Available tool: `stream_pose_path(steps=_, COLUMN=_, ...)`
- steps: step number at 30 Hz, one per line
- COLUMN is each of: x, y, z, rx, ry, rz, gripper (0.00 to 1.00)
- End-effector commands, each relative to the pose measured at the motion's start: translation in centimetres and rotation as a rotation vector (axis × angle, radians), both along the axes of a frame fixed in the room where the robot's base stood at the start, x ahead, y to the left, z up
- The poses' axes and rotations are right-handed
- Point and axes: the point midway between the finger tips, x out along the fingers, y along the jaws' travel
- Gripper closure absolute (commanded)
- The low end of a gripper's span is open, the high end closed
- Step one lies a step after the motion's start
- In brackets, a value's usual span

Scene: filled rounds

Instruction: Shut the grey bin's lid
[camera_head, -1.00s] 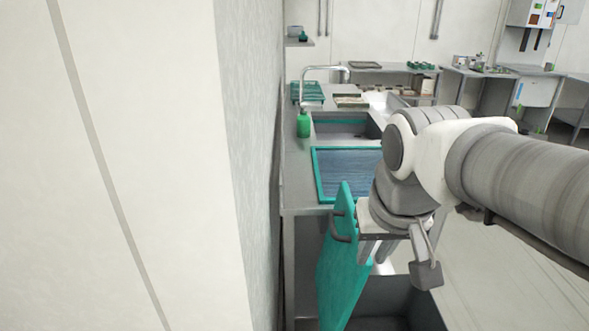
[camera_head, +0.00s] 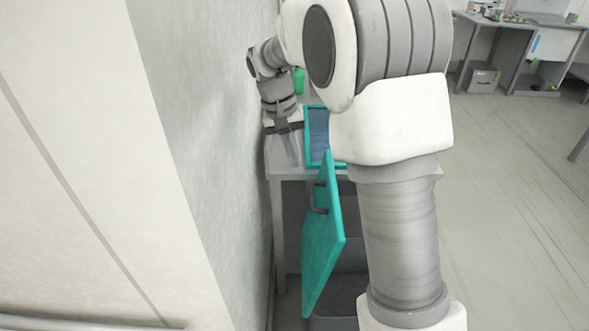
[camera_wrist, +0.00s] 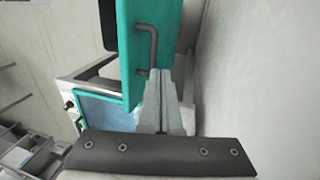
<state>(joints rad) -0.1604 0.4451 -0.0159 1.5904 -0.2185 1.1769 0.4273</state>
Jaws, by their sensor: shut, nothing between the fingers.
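The bin's teal lid (camera_head: 322,245) stands steeply open, and a dark bar handle (camera_head: 317,198) is on its left face. The grey bin (camera_head: 345,284) is below and to the right of the lid, mostly hidden by the lid and my arm. My gripper (camera_head: 293,160) is shut and empty, pointing down between the lid and the wall, on the lid's handle side. In the wrist view, the shut fingers (camera_wrist: 159,78) appear beside the lower end of the handle (camera_wrist: 152,45) on the lid (camera_wrist: 122,60). I cannot tell whether they touch.
A pale wall (camera_head: 225,130) runs close along the left, leaving a narrow gap beside the lid. Behind the lid is a counter (camera_head: 290,172) with a teal-rimmed blue panel (camera_head: 317,130) and a green bottle (camera_head: 299,82). The floor at the right (camera_head: 500,200) is open.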

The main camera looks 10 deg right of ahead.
Motion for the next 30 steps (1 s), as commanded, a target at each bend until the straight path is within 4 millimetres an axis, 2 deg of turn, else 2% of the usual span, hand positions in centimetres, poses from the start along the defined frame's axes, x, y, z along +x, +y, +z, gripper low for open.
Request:
stream_pose_path(steps=8, x=0.7, y=0.0, z=-1.7, rx=-0.012, ry=0.016, rz=-0.009, gripper=1.0)
stream_pose_path(steps=21, x=0.3, y=-1.7, z=-8.8, rx=-0.012, ry=0.016, rz=-0.007, gripper=1.0)
stream_pose_path(steps=25, x=0.2, y=-2.0, z=-10.0, rx=-0.011, ry=0.015, rz=-0.008, gripper=1.0)
stream_pose_path(steps=30, x=0.2, y=-2.1, z=-10.5, rx=-0.011, ry=0.013, rz=-0.009, gripper=1.0)
